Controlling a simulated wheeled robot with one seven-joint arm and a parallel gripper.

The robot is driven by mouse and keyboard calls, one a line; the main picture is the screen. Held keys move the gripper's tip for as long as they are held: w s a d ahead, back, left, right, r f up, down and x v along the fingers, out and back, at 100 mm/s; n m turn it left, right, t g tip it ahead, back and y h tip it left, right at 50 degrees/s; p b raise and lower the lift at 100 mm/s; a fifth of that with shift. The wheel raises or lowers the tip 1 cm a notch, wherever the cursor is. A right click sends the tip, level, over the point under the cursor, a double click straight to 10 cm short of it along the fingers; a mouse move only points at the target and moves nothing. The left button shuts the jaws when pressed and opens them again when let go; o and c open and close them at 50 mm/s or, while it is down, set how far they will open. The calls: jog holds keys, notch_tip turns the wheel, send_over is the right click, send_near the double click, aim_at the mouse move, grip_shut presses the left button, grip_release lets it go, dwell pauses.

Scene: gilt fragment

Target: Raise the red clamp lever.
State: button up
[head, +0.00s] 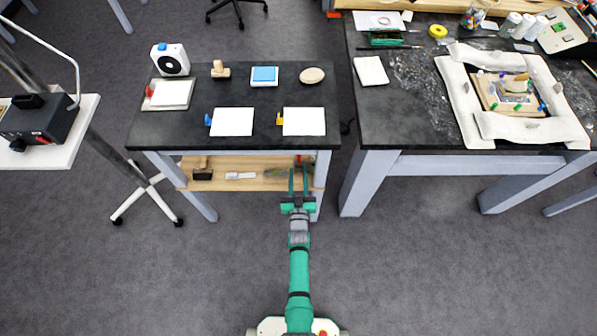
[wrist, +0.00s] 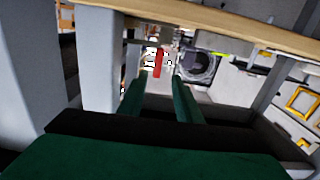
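A small red clamp lever (head: 149,91) stands at the left edge of a pale board (head: 172,94) on the small black-topped table. Its exact tilt is too small to tell. My gripper (head: 298,172) is open and empty at the table's front, low near the wooden shelf and well to the right of the red lever. In the wrist view my gripper (wrist: 154,76) has its two green fingers apart with nothing held between them. A red strip (wrist: 158,63) shows beyond the fingers there; I cannot tell what it is.
A blue clamp (head: 208,120) and a yellow clamp (head: 279,119) sit beside white boards on the same black table (head: 255,87). A white device (head: 170,60) stands behind the red lever. A wooden shelf (head: 260,183) lies below the tabletop. Floor is clear at front left.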

jog(key=s, duration=0.7)
jog(key=shift+s, duration=0.35)
dwell(0.4)
jog(key=shift+d, duration=0.1)
jog(key=s, duration=1)
jog(key=shift+s+d, duration=0.25)
jog(key=shift+s, duration=0.15)
